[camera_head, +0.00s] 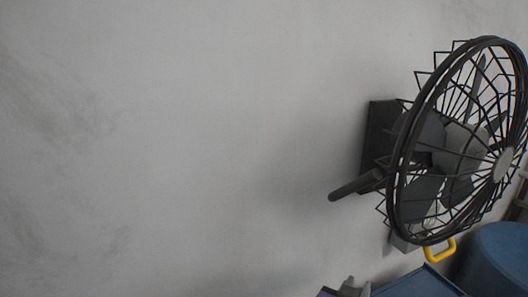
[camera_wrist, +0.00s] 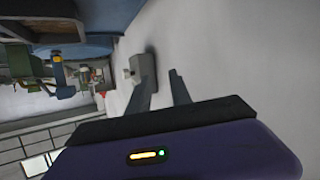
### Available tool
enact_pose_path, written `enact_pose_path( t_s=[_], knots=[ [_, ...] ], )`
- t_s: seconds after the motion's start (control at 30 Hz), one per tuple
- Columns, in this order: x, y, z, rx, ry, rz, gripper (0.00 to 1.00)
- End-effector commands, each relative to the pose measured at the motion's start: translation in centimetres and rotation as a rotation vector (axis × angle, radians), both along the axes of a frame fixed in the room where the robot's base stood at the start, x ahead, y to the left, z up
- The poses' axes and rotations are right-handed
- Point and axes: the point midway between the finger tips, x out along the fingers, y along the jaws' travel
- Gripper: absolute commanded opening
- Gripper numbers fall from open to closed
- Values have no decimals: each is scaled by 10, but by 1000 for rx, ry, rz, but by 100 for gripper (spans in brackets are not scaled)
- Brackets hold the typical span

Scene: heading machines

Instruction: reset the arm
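My gripper (camera_wrist: 163,77) shows in the wrist view, with its purple body at the bottom and two dark fingers reaching up from it. The fingers stand apart with nothing visible between them, so it is open and empty. A small grey and purple part at the bottom edge of the head view (camera_head: 348,289) looks like the end of my arm. The rest of my arm is out of view.
A black caged fan (camera_head: 497,165) is mounted on the grey wall (camera_head: 180,140) at the right. Below it are a grey box, a yellow handle (camera_head: 440,251) and blue machine parts (camera_head: 495,262). Green machinery (camera_wrist: 65,72) stands left in the wrist view. The head view's left side is bare wall.

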Motion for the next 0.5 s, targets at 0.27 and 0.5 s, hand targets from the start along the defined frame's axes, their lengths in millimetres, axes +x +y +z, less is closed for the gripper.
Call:
enact_pose_path(
  t_s=[0.27,0.5],
  knots=[
    [-45,52,-57,-33,-38,415,25],
    [-125,73,-81,-35,-143,619,25]
  ],
)
